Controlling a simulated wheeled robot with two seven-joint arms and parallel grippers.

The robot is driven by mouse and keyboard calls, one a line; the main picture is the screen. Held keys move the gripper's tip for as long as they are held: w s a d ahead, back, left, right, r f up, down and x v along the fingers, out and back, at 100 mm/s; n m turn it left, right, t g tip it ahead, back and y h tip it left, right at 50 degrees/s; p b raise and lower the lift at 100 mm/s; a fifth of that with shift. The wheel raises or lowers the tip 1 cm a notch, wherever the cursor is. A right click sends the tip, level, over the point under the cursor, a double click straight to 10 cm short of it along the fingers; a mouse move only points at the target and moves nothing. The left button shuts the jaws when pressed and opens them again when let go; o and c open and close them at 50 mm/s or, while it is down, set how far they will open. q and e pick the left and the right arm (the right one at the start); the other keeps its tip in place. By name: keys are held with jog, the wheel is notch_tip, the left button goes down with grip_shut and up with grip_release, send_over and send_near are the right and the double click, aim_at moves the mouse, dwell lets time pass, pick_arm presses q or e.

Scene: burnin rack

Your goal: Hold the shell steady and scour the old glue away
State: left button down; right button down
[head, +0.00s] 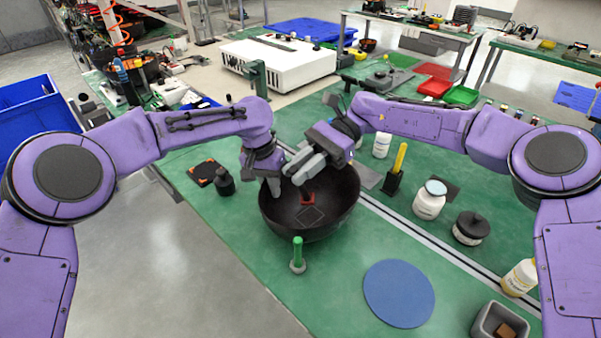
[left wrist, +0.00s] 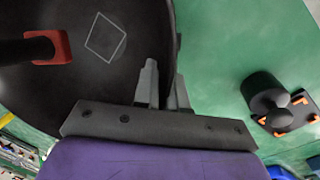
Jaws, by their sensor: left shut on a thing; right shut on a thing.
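The shell is a large dark bowl (head: 335,215) standing open side up on the green bench. A thin pale square outline (left wrist: 106,37) marks its inner wall, and it shows as a dark greyish diamond patch in the head view (head: 310,216). My left gripper (head: 272,188) is shut on the bowl's left rim, its fingers (left wrist: 163,88) on both sides of the wall. My right gripper (head: 300,172) is above the bowl's inside, shut on a scouring tool with a dark handle and red head (head: 308,199). The red head (left wrist: 50,47) is beside the outline; contact is unclear.
A green upright peg (head: 297,253) stands in front of the bowl, a blue disc (head: 398,293) at front right. A black knobbed object (head: 224,181) is left of the bowl. A yellow-handled tool (head: 398,160), white jar (head: 430,200) and black jar (head: 470,229) stand right.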

dwell(0.3)
pick_arm(q)
jog(key=c, duration=1.1)
grip_release()
notch_tip(320, 180, up, 12)
jog(key=a, duration=0.1)
jog(key=shift+w+a, duration=0.4)
jog(key=shift+w, duration=0.05)
